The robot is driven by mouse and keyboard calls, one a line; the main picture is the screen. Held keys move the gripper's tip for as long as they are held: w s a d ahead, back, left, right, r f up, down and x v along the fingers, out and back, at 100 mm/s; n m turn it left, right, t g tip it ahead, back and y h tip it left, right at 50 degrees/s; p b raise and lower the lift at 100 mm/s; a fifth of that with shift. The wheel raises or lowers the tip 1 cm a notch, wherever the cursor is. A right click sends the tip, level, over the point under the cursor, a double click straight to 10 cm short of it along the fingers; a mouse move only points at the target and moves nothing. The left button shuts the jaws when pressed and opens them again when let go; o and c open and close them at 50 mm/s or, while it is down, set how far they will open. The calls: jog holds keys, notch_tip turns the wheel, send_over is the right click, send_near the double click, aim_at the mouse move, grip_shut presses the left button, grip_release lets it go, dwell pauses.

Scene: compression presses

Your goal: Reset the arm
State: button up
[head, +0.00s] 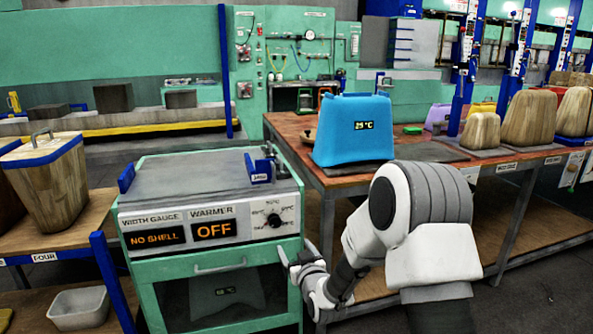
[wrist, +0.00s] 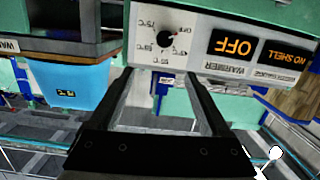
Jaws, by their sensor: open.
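My arm reaches down from the right in the head view. My gripper (head: 288,252) is low beside the front right corner of the green warmer cabinet (head: 159,299). In the wrist view, which is upside down, my gripper (wrist: 158,84) is open, with nothing between its two dark fingers. The cabinet's control panel (wrist: 213,48) shows close ahead there. Its displays read "NO SHELL" and "OFF" beside a dial (head: 274,220). The cabinet door with its bar handle (head: 220,267) looks shut. I cannot tell whether a finger touches the cabinet.
A blue shell (head: 353,143) with a temperature display stands on the wooden table (head: 295,127) to the right, near my arm. Wooden shells (head: 480,131) stand further along. A lidded wooden container (head: 50,190) stands left. The cabinet's top plate (head: 190,176) is bare between blue clamps.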

jog(key=s+d+r+m+g+h, duration=0.1)
jog(key=s+d+r+g+h, duration=0.1)
jog(key=s+d+r, duration=0.35)
jog(key=s+d+r+g+h, duration=0.1)
jog(key=s+d+r+g, duration=0.2)
jog(key=s+r, duration=0.45)
jog(key=s+d+r+m+g+h, duration=0.1)
jog(key=s+d+m+g, duration=0.15)
jog(key=s, duration=1.05)
jog(key=s+d+r+m+g+h, duration=0.1)
jog(key=s+d+g, duration=0.25)
jog(key=s, duration=1.05)
notch_tip(320, 180, up, 28)
jog(key=p, duration=2.8)
jog(key=shift+w+f+t, duration=0.15)
jog(key=shift+w+t, duration=0.25)
jog(key=shift+n, duration=0.25)
